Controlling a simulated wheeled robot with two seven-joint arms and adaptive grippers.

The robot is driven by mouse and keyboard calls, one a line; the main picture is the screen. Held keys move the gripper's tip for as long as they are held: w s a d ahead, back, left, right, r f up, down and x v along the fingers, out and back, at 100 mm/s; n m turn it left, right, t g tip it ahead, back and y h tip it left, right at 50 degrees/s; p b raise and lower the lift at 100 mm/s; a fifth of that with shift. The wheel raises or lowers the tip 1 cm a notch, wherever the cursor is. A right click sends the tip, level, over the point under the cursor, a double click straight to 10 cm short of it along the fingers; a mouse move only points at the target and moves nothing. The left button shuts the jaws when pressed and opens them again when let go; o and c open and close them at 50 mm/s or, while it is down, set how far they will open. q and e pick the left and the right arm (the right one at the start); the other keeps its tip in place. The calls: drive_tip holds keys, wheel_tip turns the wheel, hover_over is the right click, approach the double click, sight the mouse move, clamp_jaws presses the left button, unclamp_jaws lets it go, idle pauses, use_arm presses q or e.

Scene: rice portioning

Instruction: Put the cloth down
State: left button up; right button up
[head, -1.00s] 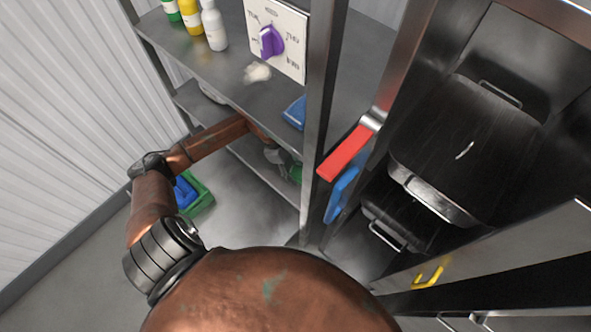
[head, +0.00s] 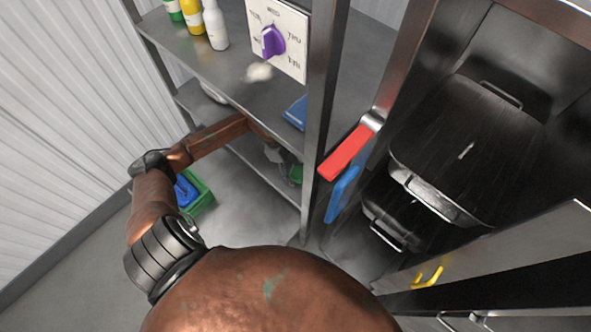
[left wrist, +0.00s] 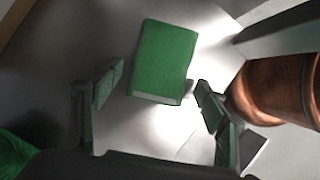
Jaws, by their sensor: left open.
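A green folded cloth (left wrist: 162,60), block-like with fine ribs and a pale near edge, lies on a grey surface in the left wrist view. My left gripper (left wrist: 157,95) is open, with one finger on each side just short of the cloth; I see no finger touching it. In the head view my left gripper (head: 278,158) reaches under the upper shelf, partly hidden, with a bit of green (head: 296,173) beside it. My right gripper is not in view.
The upper shelf (head: 225,75) holds bottles (head: 214,25), a purple-knobbed dial panel (head: 276,40) and a blue item (head: 295,112). A shelf post (head: 322,90) stands close right of my gripper. A green crate (head: 203,200) is on the floor. Dark pans (head: 465,140) are at right.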

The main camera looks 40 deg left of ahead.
use_arm(q)
drive_tip(key=shift+a+r, duration=0.45)
drive_tip(key=shift+r, duration=0.2)
drive_tip(key=s+a, duration=0.1)
drive_tip(key=a, duration=0.2)
drive_tip(key=s+a, duration=0.1)
drive_tip(key=a, duration=0.2)
drive_tip(key=s+a+p, duration=0.1)
drive_tip(key=a, duration=0.2)
drive_tip(key=shift+s+a+f, duration=0.15)
drive_tip(key=shift+a, duration=0.15)
drive_tip(key=shift+s+a, duration=0.2)
drive_tip(key=shift+a, duration=0.5)
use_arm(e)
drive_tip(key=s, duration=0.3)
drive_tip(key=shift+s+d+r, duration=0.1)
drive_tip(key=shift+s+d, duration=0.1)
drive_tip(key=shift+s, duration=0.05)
